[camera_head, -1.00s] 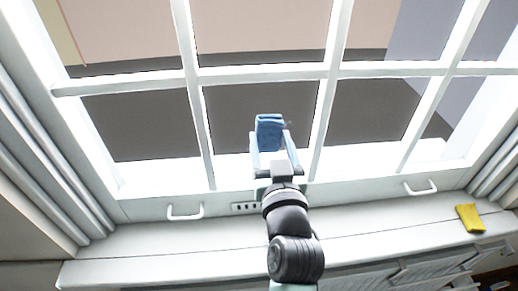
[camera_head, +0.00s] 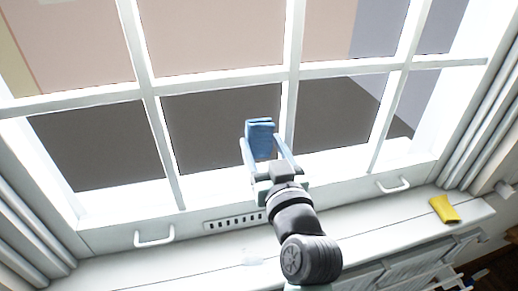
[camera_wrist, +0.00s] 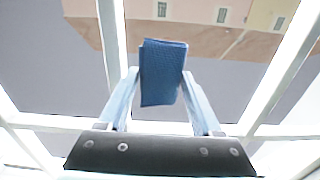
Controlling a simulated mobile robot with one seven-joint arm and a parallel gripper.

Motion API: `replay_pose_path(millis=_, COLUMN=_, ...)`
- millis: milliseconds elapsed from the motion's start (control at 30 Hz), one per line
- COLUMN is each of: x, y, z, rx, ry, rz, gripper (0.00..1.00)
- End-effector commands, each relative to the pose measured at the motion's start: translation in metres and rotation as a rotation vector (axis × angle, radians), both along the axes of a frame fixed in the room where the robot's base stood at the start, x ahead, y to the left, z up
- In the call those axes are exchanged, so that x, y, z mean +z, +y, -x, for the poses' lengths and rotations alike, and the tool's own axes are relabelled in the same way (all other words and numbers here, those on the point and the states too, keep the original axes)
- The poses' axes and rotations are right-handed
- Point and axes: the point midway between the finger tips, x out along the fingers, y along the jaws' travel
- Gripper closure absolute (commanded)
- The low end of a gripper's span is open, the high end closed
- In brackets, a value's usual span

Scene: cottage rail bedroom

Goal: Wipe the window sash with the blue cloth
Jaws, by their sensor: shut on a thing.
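The blue cloth (camera_head: 260,138) is folded into a small upright pad. My gripper (camera_head: 262,150) is shut on it, with one finger on each side, and the cloth also shows between the fingertips in the wrist view (camera_wrist: 162,72). The window sash (camera_head: 220,82) is a white frame with bars around several panes. In the head view the cloth appears in front of a lower pane, just left of an upright bar. I cannot tell whether the cloth touches the sash or glass.
A yellow cloth-like item (camera_head: 445,209) lies on the white sill (camera_head: 350,222) at right. Two white handles (camera_head: 154,238) and a slotted vent (camera_head: 234,221) are on the lower rail. Grey curtains (camera_head: 487,145) hang at both sides. A faint pale patch (camera_head: 252,258) shows on the sill.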

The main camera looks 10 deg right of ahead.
Motion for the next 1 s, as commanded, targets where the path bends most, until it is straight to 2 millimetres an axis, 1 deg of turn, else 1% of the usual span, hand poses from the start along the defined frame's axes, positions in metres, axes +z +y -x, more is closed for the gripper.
replay_pose_path(millis=167, x=0.0, y=-0.001, z=0.003, rx=-0.002, ry=-0.001, rz=0.0, gripper=0.78)
replay_pose_path(millis=700, x=0.0, y=0.0, z=0.055, rx=-0.001, ry=-0.001, rz=-0.001, gripper=0.78)
replay_pose_path(millis=800, x=0.0, y=0.0, z=0.059, rx=-0.001, ry=-0.001, rz=0.0, gripper=0.78)
replay_pose_path(millis=1000, x=0.0, y=0.0, z=0.06, rx=0.0, ry=-0.001, rz=0.0, gripper=0.78)
